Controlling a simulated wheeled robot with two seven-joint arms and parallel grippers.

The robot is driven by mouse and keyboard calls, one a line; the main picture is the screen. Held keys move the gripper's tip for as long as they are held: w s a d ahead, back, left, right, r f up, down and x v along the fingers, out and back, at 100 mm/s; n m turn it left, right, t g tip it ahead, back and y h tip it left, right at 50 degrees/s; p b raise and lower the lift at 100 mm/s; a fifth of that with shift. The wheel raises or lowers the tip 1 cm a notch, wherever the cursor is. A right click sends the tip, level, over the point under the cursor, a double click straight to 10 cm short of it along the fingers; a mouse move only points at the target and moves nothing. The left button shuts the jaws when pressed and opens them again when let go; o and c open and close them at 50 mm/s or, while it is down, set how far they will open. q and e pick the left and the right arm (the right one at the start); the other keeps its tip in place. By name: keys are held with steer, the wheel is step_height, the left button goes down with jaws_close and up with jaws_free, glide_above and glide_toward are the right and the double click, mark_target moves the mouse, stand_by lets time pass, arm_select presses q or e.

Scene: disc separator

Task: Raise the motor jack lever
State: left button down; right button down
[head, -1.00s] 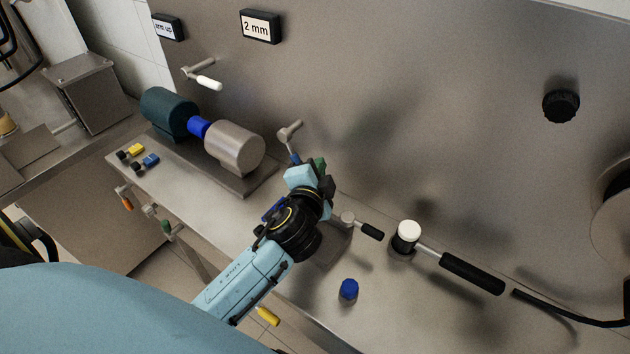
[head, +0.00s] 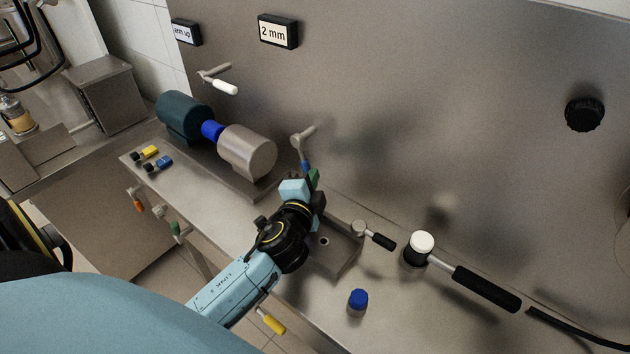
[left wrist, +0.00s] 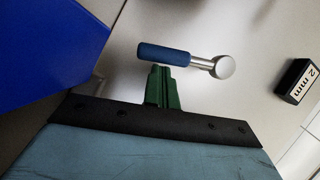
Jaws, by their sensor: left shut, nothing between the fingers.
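A lever with a blue handle (head: 305,166) and a round metal hub (head: 298,141) is mounted on the steel panel behind the motor; its handle hangs down in the head view. No label shows that it is the motor jack lever. In the left wrist view the blue handle (left wrist: 164,54) lies across the picture, left of the metal hub (left wrist: 223,67). My left gripper (head: 314,179) is shut and empty beside the handle's lower end. Its green fingertips (left wrist: 160,75) are close to the handle's edge; I cannot tell whether they touch. My right gripper is not in view.
A motor (head: 184,117) with a blue coupling (head: 212,130) and grey cylinder (head: 248,151) stands left. A white-handled lever (head: 222,86), a small black-handled lever (head: 379,239), a large black-handled lever (head: 485,288) and a blue knob (head: 358,299) are nearby. A "2 mm" sign (head: 278,32) hangs above.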

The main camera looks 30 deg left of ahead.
arm_select(q)
steer(key=shift+a+f, duration=0.1)
steer(key=shift+a, duration=0.2)
